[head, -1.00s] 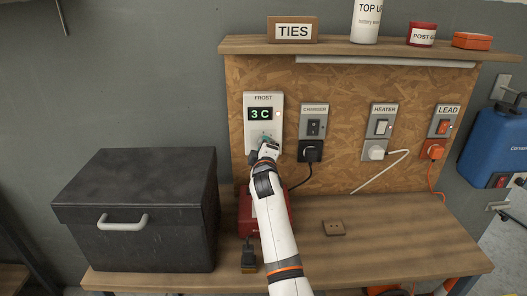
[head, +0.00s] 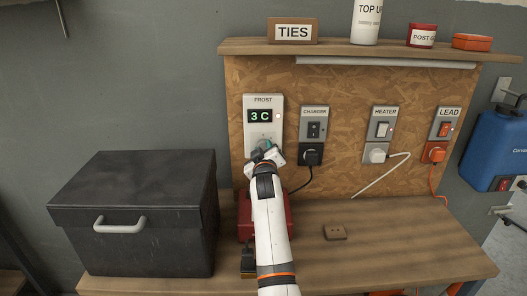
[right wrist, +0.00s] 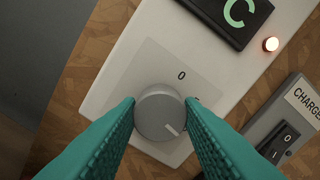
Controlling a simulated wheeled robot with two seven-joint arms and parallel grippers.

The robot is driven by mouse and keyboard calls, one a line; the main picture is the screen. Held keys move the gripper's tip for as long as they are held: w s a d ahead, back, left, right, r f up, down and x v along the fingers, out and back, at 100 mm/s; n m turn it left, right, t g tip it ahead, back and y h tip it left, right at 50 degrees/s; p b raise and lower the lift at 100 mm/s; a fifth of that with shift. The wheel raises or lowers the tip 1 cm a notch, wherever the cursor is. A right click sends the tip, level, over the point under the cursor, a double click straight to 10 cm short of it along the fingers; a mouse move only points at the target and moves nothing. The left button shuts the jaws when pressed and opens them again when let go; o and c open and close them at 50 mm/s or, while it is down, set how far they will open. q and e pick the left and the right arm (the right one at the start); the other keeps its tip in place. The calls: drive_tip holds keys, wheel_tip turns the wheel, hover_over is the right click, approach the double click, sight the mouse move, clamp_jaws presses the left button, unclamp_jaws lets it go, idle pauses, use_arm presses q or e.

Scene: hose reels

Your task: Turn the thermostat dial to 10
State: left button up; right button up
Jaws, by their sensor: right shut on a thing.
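The thermostat (head: 278,105) is a pale panel marked FROST on the wood backboard, and its display (head: 261,115) reads 3 C. In the right wrist view its grey round dial (right wrist: 160,115) has a light pointer line aimed to the lower right, and a 0 is printed above it. My right gripper (head: 264,150) is at the dial, with its teal fingers (right wrist: 160,117) shut on the dial's two sides. In the head view the gripper mostly hides the dial. A small lamp (right wrist: 271,44) glows on the panel. My left gripper is not in view.
Right of the thermostat are the CHARGER (head: 315,112), HEATER (head: 386,112) and LEAD (head: 450,113) switches with plugs and cords. A black box (head: 135,210) stands on the bench at left. A red case (head: 245,215) sits behind my right arm. A shelf (head: 360,49) overhangs above.

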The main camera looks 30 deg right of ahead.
drive_tip(key=shift+f, duration=0.1)
drive_tip(key=o, duration=1)
drive_tip(key=shift+c, duration=0.2)
